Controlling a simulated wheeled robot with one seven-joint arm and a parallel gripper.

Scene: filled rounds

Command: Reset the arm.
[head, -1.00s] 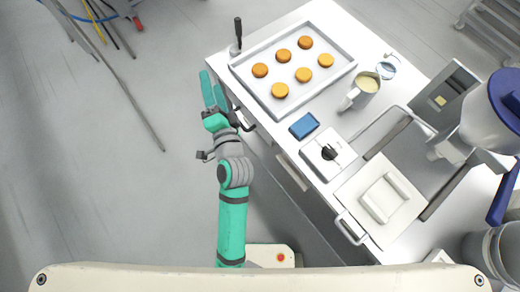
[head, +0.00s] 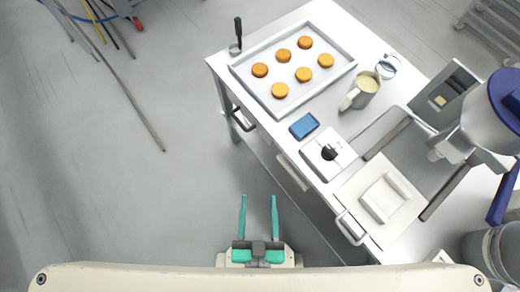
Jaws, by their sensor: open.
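My gripper (head: 258,222) is at the bottom middle of the head view, close to my own body. Its two green fingers point up the picture, spread apart with only floor between them. It is open and empty. It is left of the white table and touches nothing. The rest of my arm is hidden from view.
The white table (head: 232,80) fills the right side.

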